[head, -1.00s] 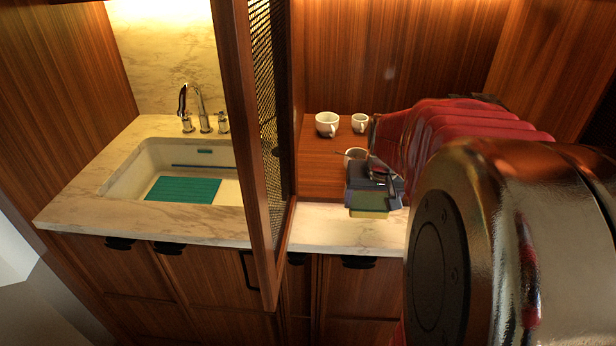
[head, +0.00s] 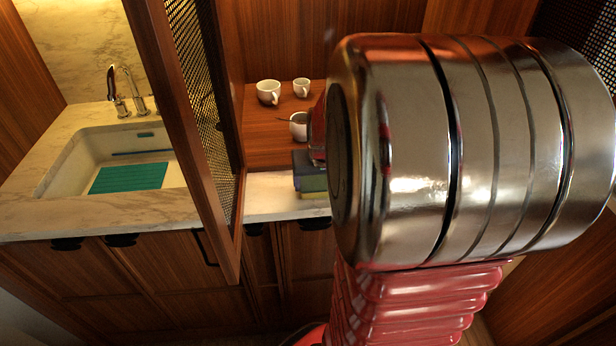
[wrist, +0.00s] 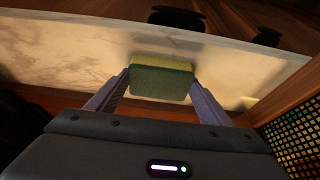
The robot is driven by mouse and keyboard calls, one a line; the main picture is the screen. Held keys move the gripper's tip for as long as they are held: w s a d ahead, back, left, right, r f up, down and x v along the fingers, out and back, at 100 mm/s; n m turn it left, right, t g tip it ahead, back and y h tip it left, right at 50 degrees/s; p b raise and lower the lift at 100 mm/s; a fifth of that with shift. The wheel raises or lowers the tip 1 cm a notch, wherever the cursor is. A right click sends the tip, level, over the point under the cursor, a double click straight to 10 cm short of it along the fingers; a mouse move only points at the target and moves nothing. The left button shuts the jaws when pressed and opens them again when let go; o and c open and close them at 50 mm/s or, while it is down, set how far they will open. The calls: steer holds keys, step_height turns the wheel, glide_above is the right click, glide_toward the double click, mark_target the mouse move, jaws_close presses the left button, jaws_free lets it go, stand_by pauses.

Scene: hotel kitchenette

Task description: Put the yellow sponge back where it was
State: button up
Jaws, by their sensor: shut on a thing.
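The yellow sponge (wrist: 162,65) with its green side is between the two fingers of my gripper (wrist: 160,80) in the wrist view. My gripper is shut on it. In the head view, a small part of the sponge (head: 314,194) shows below my gripper (head: 309,172), over the marble counter strip. My arm hides much of the gripper there. I cannot tell whether the sponge touches the counter.
A sink (head: 72,165) with a teal mat (head: 130,178) and a faucet (head: 116,85) is at left. A mesh cabinet door (head: 180,130) stands open between sink and niche. White cups (head: 268,92) stand on the wooden shelf (head: 262,150) behind my gripper.

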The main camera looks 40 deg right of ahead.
steer(key=o, duration=1)
steer(key=shift+c, duration=0.2)
steer(key=v, duration=1.2)
